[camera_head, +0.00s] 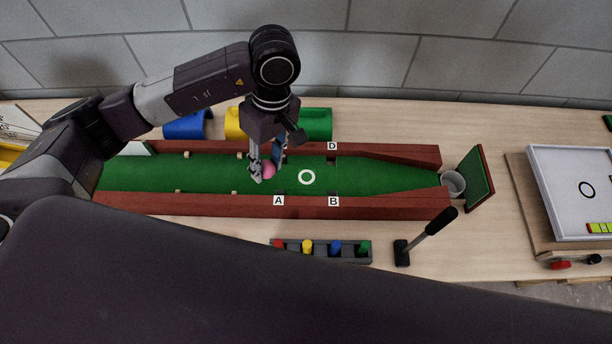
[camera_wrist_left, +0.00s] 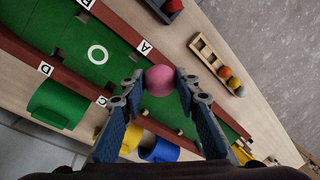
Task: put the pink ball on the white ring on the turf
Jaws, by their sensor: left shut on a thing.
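The pink ball (camera_head: 268,169) is between the fingers of my left gripper (camera_head: 263,172), over the green turf (camera_head: 215,173) to the left of the white ring. My left gripper is shut on it. In the left wrist view the pink ball (camera_wrist_left: 160,80) sits between the two fingertips (camera_wrist_left: 161,88). The white ring (camera_head: 307,177) lies flat and bare on the turf, between the A and B marks. It also shows in the left wrist view (camera_wrist_left: 97,54), apart from the ball. My right gripper is not in view.
Red-brown battens (camera_head: 240,207) border the turf on both long sides. Blue (camera_head: 187,126) and green (camera_head: 316,124) arches stand behind it. A grey cup (camera_head: 453,183) is at the right end.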

